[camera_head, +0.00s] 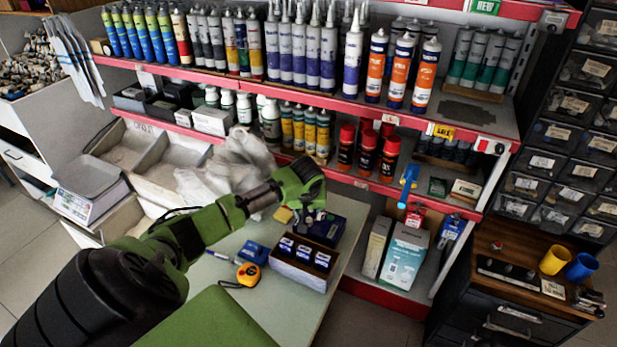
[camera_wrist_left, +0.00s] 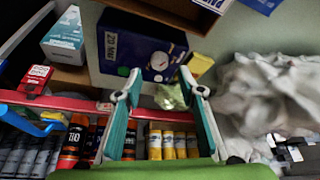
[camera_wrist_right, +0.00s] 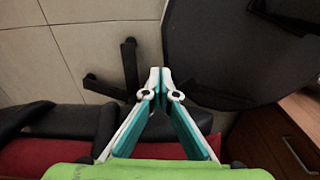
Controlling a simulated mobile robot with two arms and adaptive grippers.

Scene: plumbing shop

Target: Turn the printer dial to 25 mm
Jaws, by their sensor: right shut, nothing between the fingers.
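My left gripper (camera_head: 303,217) is over the work table beside the shelf. In the left wrist view its two fingers (camera_wrist_left: 160,88) are apart with nothing held between them. My right gripper (camera_wrist_right: 160,75) shows only in the right wrist view. Its fingertips meet, empty, above the floor beside a dark round chair seat.
The table (camera_head: 340,250) bears a wooden box (camera_head: 295,275) of small blue packs, a yellow tape measure (camera_head: 248,274) and a blue box (camera_head: 253,252). Shelves of sealant tubes stand behind. A grey scale (camera_head: 88,180) is at left. Yellow (camera_head: 554,260) and blue (camera_head: 581,267) cups stand at right.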

